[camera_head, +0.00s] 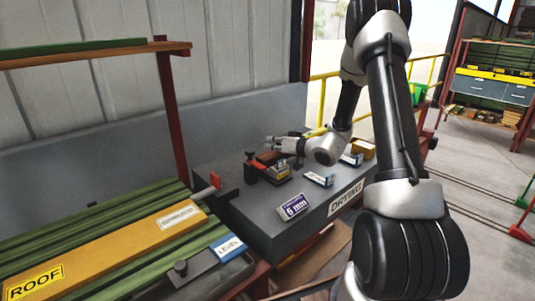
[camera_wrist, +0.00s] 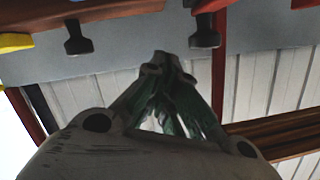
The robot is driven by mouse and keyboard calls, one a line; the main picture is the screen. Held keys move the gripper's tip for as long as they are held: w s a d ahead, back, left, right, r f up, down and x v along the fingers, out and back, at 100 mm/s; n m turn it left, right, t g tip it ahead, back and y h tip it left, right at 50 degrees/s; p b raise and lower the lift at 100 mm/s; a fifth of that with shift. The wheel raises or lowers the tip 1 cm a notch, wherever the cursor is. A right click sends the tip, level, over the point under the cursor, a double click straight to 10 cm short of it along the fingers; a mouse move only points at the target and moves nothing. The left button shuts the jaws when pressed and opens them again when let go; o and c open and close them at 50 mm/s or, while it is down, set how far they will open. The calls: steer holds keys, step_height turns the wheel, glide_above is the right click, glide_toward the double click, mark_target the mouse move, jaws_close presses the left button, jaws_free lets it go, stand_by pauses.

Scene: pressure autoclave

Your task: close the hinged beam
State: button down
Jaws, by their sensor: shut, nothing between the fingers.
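A small fixture with a dark red bar (camera_head: 270,156) and black upright knobs sits on the dark grey bench; it looks like the hinged beam, but its exact angle is too small to tell. My gripper (camera_head: 272,139) is just behind and above this fixture in the head view, pointing left. In the wrist view my gripper (camera_wrist: 165,65) has its fingertips together and holds nothing. There, two dark knobs (camera_wrist: 76,38) and (camera_wrist: 205,32) hang from reddish bars at the top edge, apart from the fingertips. I cannot tell whether the gripper touches the bar.
The dark grey bench (camera_head: 262,220) carries a "5 mm" sign (camera_head: 294,207), a "DRYING" label (camera_head: 346,199) and small boxes. A yellow "ROOF" beam (camera_head: 110,252) lies on green planks at left. A red post (camera_head: 176,120) and grey wall stand behind. A yellow railing (camera_head: 322,98) stands beyond.

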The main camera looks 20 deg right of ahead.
steer(key=a+v, duration=0.1)
steer(key=v, duration=0.9)
steer(key=s+a+f+m+g+y, duration=0.1)
steer(key=s+a+m+g, duration=0.1)
steer(key=s+g, duration=0.35)
steer(key=s+a+m+g+y, duration=0.1)
steer(key=s+a+m+g, duration=0.1)
steer(key=s, duration=0.6)
steer(key=s+a+f+m+g+y, duration=0.1)
steer(key=s+a+m+g, duration=0.15)
steer(key=s, duration=0.45)
steer(key=s+d+r+n+g+h, duration=0.2)
steer(key=s+d+r+g+h, duration=0.1)
steer(key=s+d+r+h, duration=0.7)
step_height(320, 180, up, 7)
steer(key=s+a+n+t, duration=0.1)
steer(key=n+t, duration=0.2)
steer(key=shift+s+a+n+t, duration=0.3)
steer(key=shift+a+n+t, duration=0.05)
steer(key=shift+t, duration=0.05)
